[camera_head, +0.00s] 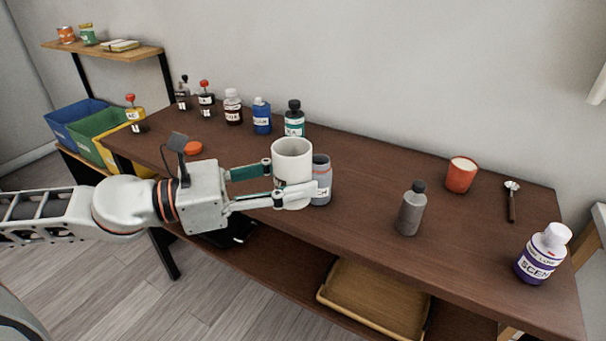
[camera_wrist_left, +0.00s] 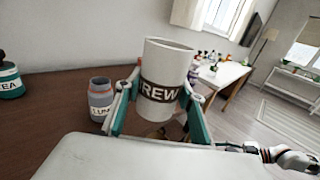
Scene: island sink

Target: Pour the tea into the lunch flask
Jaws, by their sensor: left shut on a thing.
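My left gripper (camera_head: 297,190) is shut on a white cylindrical cup (camera_head: 292,152), held upright. In the left wrist view the cup (camera_wrist_left: 166,62) has a dark band reading "REW", its first letter hidden. A small grey flask (camera_head: 321,172) stands on the table just right of and behind the cup; its open-looking top and label starting "LUN" show in the left wrist view (camera_wrist_left: 100,98). A bottle with a teal label and black lid (camera_head: 294,124) stands behind; its label reads "TEA" in the left wrist view (camera_wrist_left: 9,84). The cup's contents are hidden. My right gripper (camera_wrist_left: 240,147) is small and unclear.
Several bottles, including a blue one (camera_head: 262,117), line the table's back left. An orange disc (camera_head: 193,148) lies left. Table space between flask and grey bottle is clear.

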